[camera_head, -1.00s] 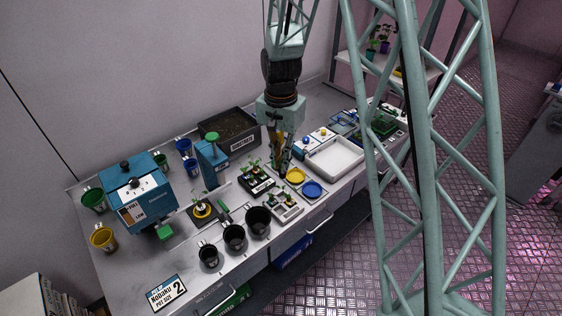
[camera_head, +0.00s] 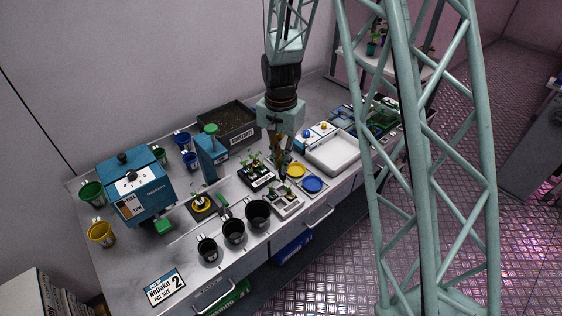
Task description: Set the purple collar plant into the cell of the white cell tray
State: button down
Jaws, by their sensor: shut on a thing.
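My gripper (camera_head: 283,177) points down just behind the white cell tray (camera_head: 291,207), its tips close to the tray's far side. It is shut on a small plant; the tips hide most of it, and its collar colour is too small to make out. The white cell tray lies at the bench's front edge and has small green seedlings in some of its cells. A dark cell tray (camera_head: 264,181) with several seedlings sits behind it to the left.
Black pots (camera_head: 233,231) stand left of the white cell tray. Yellow (camera_head: 296,171) and blue (camera_head: 312,184) discs lie to its right, before a white basin (camera_head: 335,154). A blue stand (camera_head: 210,155) and soil box (camera_head: 229,127) are behind.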

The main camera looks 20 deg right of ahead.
jog(key=shift+f+b, duration=2.7)
jog(key=shift+f, duration=1.45)
jog(key=c, duration=2.7)
grip_release()
jog(key=shift+r+p, duration=2)
jog(key=shift+r, duration=2.5)
